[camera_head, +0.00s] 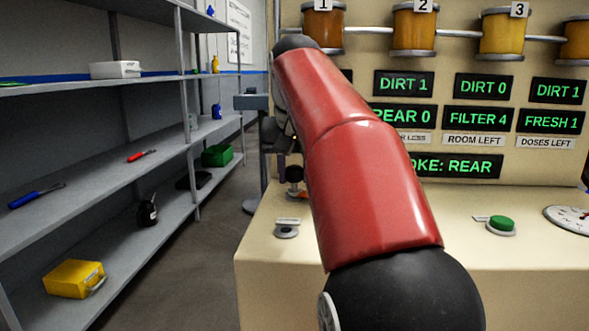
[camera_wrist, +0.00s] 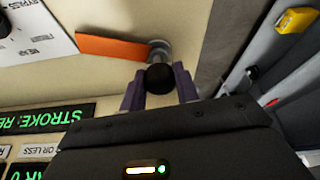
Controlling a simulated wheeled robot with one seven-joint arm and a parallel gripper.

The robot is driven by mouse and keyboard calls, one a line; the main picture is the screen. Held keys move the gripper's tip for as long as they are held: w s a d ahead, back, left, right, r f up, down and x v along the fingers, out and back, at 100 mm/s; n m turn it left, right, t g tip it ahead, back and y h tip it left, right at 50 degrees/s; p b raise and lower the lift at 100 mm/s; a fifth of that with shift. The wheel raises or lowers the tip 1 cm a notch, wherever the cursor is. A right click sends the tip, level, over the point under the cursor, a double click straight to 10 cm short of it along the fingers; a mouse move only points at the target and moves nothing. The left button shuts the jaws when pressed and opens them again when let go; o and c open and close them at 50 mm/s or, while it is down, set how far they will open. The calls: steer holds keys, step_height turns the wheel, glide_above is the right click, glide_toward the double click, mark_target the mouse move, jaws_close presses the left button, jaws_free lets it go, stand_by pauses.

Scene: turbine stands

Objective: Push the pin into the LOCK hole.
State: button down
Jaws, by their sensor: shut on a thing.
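My gripper (camera_wrist: 159,84) is shut on the black round knob of the pin (camera_wrist: 160,77) in the wrist view, with one finger on each side. A grey metal collar (camera_wrist: 159,50) shows just beyond the knob, and an orange tag (camera_wrist: 112,48) lies beside it. I cannot tell how deep the pin sits or whether it is in a hole. In the head view my gripper (camera_head: 292,160) is partly hidden behind my red arm, with the dark knob (camera_head: 294,174) below it, over the bench's left end. No LOCK label is readable.
A small metal fitting (camera_head: 287,229) stands on the cream bench (camera_head: 275,265). A green button (camera_head: 502,223) and a dial (camera_head: 572,219) are to the right. Green-lettered displays (camera_head: 478,118) fill the panel behind. Shelves (camera_head: 120,157) stand at the left across a floor gap.

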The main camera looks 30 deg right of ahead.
steer(key=shift+f, duration=0.6)
steer(key=c, duration=1.3)
jaws_free()
steer(key=o, duration=0.4)
steer(key=shift+r, duration=0.2)
steer(key=shift+o, duration=0.4)
steer(key=shift+r, duration=0.1)
steer(key=shift+p+v, duration=2.95)
steer(key=shift+v, duration=0.6)
steer(key=shift+w, duration=0.1)
